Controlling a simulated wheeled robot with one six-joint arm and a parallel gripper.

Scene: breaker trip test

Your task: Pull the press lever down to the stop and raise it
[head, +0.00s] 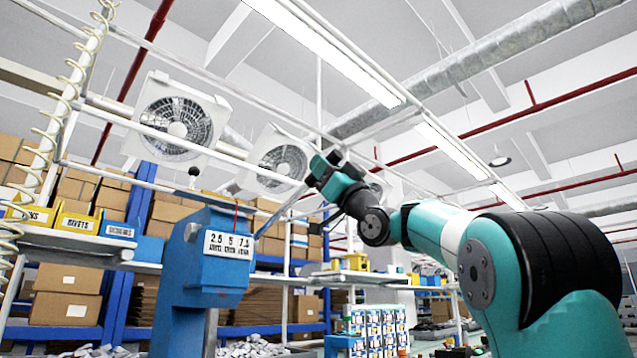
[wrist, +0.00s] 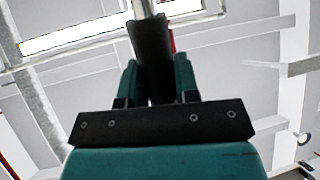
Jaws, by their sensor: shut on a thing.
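The press (head: 215,262) is a blue machine at the left of the head view, with a white label plate on its upper body. My gripper (head: 322,178) is at the upper end of the lever. In the wrist view, the two teal fingers of my gripper (wrist: 155,82) are shut around the dark lever handle (wrist: 151,48). A pale metal rod (wrist: 143,8) runs on from the handle at the top edge. The lever's pivot is not clear to see.
A shelf with yellow and blue bins (head: 75,222) stands at the left. Metal parts (head: 255,347) lie low beside the press. White fans (head: 178,125) hang on a frame behind. A small drawer cabinet (head: 378,328) is below my arm. Open space surrounds the raised gripper.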

